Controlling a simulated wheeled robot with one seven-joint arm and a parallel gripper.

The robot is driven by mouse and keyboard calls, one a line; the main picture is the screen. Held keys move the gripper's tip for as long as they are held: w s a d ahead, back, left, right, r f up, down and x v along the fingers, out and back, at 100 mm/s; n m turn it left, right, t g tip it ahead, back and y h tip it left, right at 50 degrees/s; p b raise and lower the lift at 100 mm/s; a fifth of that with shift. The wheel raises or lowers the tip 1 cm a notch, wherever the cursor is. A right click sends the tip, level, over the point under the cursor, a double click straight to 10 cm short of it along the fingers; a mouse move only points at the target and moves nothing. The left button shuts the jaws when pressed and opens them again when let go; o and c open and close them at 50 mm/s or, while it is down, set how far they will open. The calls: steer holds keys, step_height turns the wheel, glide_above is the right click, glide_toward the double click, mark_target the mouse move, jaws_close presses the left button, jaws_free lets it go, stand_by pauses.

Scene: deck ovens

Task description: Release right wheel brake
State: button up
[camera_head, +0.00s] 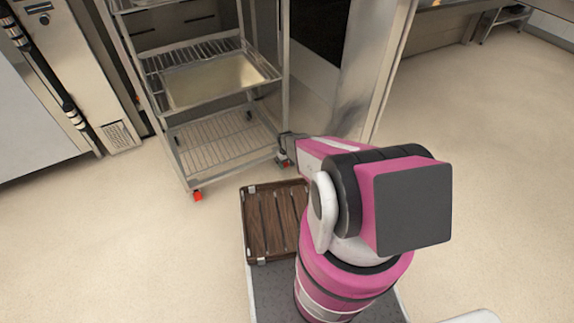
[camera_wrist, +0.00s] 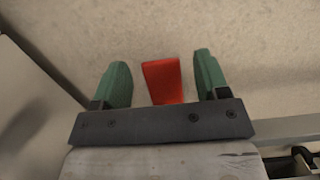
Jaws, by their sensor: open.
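A metal rack trolley (camera_head: 180,150) stands ahead of me in the head view. Its left wheel has a red brake pedal (camera_head: 197,195). My gripper (camera_head: 286,150) is at the trolley's front right corner, low near the floor, and mostly covers the right wheel there. In the wrist view, my gripper (camera_wrist: 160,65) is open with green fingers. A red brake pedal (camera_wrist: 163,82) lies between the fingers, with a gap on each side. I cannot tell how high the fingers are over the pedal or whether it is pressed down.
A brown slatted crate (camera_head: 270,220) sits on my base, below the arm. The trolley carries a metal tray (camera_head: 215,80) above a lower wire shelf (camera_head: 215,145). An oven door (camera_head: 370,65) stands open behind my gripper. Floor is clear to the left and right.

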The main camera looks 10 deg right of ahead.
mark_target(287, 166)
step_height(287, 166, up, 4)
steer(key=shift+s+r, duration=0.1)
steer(key=shift+r, duration=0.05)
steer(key=s+a+r, duration=0.5)
steer(key=a+r, duration=0.1)
steer(key=a, duration=0.4)
steer(key=shift+s+r, duration=0.25)
steer(key=shift+s, duration=0.15)
